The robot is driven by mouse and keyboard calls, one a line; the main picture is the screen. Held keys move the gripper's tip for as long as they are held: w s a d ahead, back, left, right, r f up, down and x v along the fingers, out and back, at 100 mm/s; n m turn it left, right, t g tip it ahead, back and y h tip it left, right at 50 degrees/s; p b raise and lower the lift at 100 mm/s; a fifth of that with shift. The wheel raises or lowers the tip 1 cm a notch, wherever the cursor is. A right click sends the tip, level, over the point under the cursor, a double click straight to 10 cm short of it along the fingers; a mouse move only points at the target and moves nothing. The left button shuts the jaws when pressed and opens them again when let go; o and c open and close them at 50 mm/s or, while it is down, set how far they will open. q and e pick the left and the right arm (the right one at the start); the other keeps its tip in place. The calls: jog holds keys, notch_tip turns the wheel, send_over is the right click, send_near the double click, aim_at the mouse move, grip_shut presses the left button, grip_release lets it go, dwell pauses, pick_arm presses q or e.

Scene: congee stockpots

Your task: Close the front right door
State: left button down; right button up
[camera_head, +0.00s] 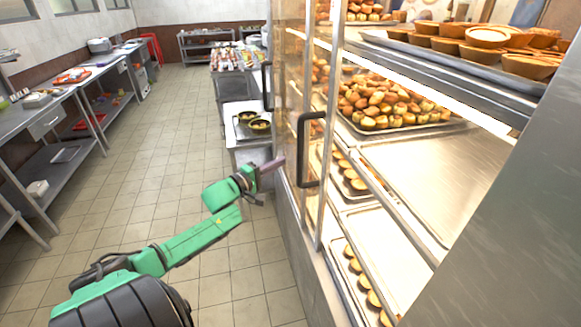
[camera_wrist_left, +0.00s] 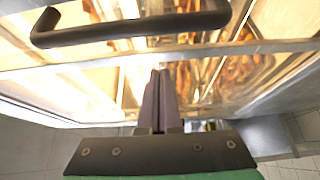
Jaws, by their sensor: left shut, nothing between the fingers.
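A tall lit display cabinet fills the right side of the head view. Its glass door (camera_head: 321,100) has a black bar handle (camera_head: 310,150) near its edge. To the right of that edge the cabinet front stands open and the shelves are uncovered. My left gripper (camera_head: 281,163) is shut and empty, just left of this handle and close to the glass, with a small gap to the handle as far as I can see. In the left wrist view the shut fingers (camera_wrist_left: 158,73) point at the cabinet front, and a black handle (camera_wrist_left: 130,32) lies beyond their tips. My right gripper is out of view.
A second black handle (camera_head: 267,87) is farther back on the cabinet. Trays of pastries (camera_head: 385,103) fill the shelves. A low table with dark pans (camera_head: 254,122) stands beyond my gripper. Steel counters (camera_head: 60,95) line the left wall. The tiled floor (camera_head: 150,170) between is clear.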

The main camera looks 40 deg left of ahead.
pick_arm(q)
jog(key=shift+w+d+f+p, duration=0.15)
jog(key=shift+w+d+p, duration=0.3)
jog(key=shift+d+p, duration=0.3)
jog(key=shift+w+d+f+p, duration=0.15)
jog(key=shift+w+d+p, duration=0.35)
jog(key=shift+d, duration=0.35)
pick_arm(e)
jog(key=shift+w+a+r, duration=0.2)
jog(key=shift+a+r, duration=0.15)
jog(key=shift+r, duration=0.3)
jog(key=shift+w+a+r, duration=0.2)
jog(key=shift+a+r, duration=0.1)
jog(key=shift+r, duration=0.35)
